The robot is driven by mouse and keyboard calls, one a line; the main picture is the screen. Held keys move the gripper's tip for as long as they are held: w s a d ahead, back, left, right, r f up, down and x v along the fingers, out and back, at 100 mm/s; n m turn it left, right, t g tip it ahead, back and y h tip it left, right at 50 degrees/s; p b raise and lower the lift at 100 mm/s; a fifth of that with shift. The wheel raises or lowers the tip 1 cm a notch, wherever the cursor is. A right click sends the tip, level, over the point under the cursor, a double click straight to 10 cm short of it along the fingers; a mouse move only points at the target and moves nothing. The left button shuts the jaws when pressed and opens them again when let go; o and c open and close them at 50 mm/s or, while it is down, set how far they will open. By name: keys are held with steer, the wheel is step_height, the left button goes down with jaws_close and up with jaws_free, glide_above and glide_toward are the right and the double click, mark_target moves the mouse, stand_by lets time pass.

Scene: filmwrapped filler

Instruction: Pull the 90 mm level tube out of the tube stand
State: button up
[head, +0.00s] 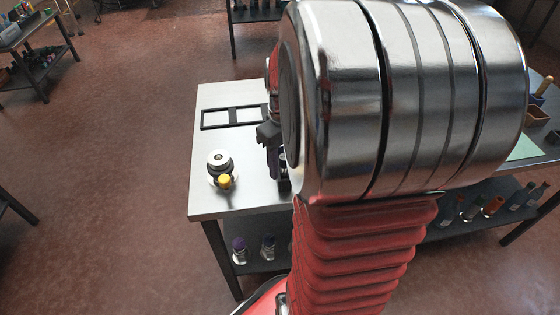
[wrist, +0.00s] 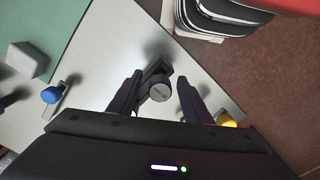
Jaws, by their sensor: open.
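In the wrist view a round grey cap (wrist: 159,90) with small lettering I cannot read shows between my fingers. It appears to be the top of a tube in a dark stand (wrist: 153,70). My gripper (wrist: 160,76) is open, one finger on each side of the cap, with visible gaps to both. In the head view my dark gripper (head: 270,138) points down at the table, and part of the dark stand (head: 284,185) shows beneath it. My arm hides the rest, and the tube's length cannot be seen.
The pale tabletop (head: 205,200) carries a black two-opening frame (head: 233,117) and a round black-and-silver piece (head: 220,165) with a yellow knob (head: 225,182). The wrist view shows a blue-capped item (wrist: 50,95), a grey block (wrist: 27,60) and a green mat (wrist: 70,20).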

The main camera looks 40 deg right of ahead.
steer(key=shift+f, duration=0.1)
steer(key=shift+c, duration=0.3)
jaws_close()
stand_by(0.6)
